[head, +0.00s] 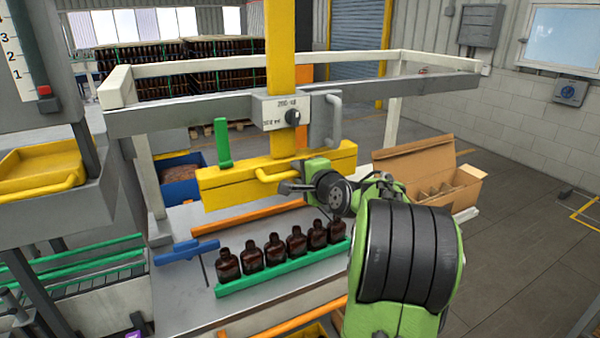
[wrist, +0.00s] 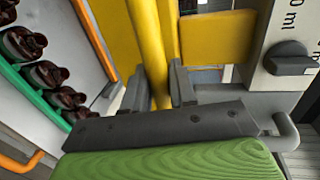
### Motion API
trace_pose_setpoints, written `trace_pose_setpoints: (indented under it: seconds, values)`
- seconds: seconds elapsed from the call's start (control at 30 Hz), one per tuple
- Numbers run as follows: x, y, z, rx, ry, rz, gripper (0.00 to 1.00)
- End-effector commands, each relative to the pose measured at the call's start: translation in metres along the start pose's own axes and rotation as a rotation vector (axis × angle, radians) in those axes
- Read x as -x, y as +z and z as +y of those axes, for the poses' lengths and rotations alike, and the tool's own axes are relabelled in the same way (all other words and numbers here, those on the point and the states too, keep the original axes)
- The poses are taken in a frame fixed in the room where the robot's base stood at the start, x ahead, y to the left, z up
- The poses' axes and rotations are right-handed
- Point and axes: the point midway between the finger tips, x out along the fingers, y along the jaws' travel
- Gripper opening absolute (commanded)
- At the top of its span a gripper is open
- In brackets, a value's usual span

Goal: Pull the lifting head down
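The lifting head is a long yellow beam (head: 225,187) on a yellow vertical post (head: 281,60), above a row of bottles. A yellow handle (head: 270,177) sticks out of its front; in the wrist view the handle (wrist: 150,50) runs between the two grey fingers. My gripper (head: 288,187) is at the right end of this handle. In the wrist view my gripper (wrist: 158,90) appears shut on the handle, with a finger close against each side. The contact faces are partly hidden.
Several amber bottles (head: 274,250) stand in a row behind a green rail (head: 285,270) on the grey table (head: 185,290). A grey box with a black knob (head: 293,117) sits on the crossbar. An open carton (head: 425,165) stands at right. A blue clamp (head: 187,251) lies at left.

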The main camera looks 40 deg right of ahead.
Motion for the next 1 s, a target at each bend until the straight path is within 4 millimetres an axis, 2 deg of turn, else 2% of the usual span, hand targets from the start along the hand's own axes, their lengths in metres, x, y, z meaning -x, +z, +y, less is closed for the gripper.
trace_pose_setpoints:
  seconds: [0.3,0.43,0.57,0.8,1.0]
  values:
    - [0.0,0.0,0.002,0.0,0.001,-0.001,0.0]
    - [-0.003,0.001,0.013,-0.001,0.002,-0.002,0.0]
    - [-0.009,0.001,0.041,-0.002,0.005,-0.004,0.0]
    - [-0.022,0.001,0.107,-0.004,0.01,-0.005,0.0]
    - [-0.031,0.002,0.149,-0.004,0.01,-0.005,0.0]
